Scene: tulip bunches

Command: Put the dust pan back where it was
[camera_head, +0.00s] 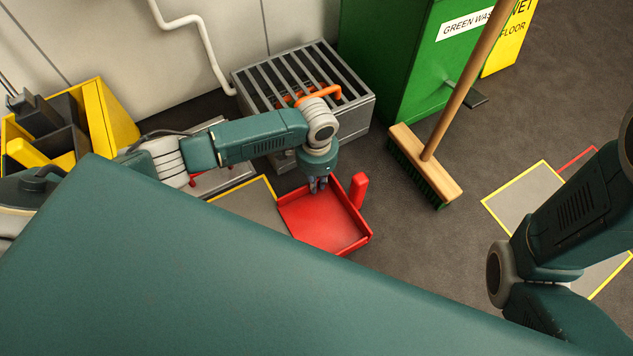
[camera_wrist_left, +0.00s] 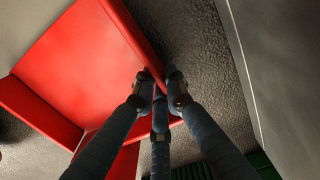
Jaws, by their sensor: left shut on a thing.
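The red dust pan (camera_head: 322,222) is at the middle of the head view, open tray upward, with its red handle (camera_head: 358,190) at the back right. My left gripper (camera_head: 318,187) is at its back edge. In the left wrist view, the fingers of my left gripper (camera_wrist_left: 160,88) are closed on the rim of the dust pan (camera_wrist_left: 80,62). I cannot tell whether the pan touches the floor. A yellow-edged grey floor patch (camera_head: 246,203) shows just left of the pan, which covers part of its right side. My right gripper is not in view.
A grey slatted box (camera_head: 352,118) with an orange-handled tool on it stands behind the pan. A broom (camera_head: 437,172) and green bin (camera_head: 392,60) are to the right. Another yellow-edged patch (camera_head: 522,197) lies farther right, beside a red-edged one. A yellow bucket (camera_head: 110,112) stands left.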

